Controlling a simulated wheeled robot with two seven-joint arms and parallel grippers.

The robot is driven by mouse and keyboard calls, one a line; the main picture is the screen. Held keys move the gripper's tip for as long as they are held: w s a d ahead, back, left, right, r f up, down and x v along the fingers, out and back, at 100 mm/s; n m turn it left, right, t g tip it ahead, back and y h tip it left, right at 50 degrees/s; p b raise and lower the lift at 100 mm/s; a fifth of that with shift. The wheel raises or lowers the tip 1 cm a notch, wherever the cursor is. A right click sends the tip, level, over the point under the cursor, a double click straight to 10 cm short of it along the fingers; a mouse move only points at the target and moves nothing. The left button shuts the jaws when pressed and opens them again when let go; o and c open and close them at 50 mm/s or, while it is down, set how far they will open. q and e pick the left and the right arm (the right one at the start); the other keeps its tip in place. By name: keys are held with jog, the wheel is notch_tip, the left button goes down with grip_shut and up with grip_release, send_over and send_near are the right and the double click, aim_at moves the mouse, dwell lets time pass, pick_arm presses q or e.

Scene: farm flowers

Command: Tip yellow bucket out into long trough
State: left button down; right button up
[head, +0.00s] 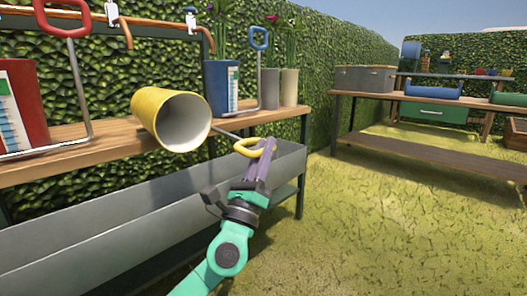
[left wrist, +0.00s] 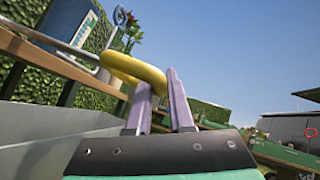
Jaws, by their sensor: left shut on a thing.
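The yellow bucket (head: 146,108) is tilted onto its side above the long trough, its pale open mouth facing right and toward me. A metal rod runs from it to a yellow ring handle (head: 247,147). My left gripper (head: 266,150) is shut on this ring handle, which also shows at the fingertips in the left wrist view (left wrist: 136,70). The long grey trough (head: 110,213) runs below the shelf, under the bucket; its floor is mostly hidden. No contents show in the bucket's mouth. My right gripper is in neither view.
A red bucket (head: 22,105) and a blue bucket (head: 221,88) with upright handles stand on the wooden shelf (head: 75,147). Pale flower pots (head: 289,87) stand at its right end. A workbench (head: 365,95) stands at the back right. Open grass (head: 375,230) lies to the right.

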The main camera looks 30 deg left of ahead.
pick_arm(q)
jog(key=c, duration=0.8)
grip_release()
jog(key=shift+d, duration=0.1)
jog(key=b+v, duration=0.2)
jog(key=v, duration=1.2)
jog(key=shift+s, duration=0.25)
jog(key=shift+f, duration=0.15)
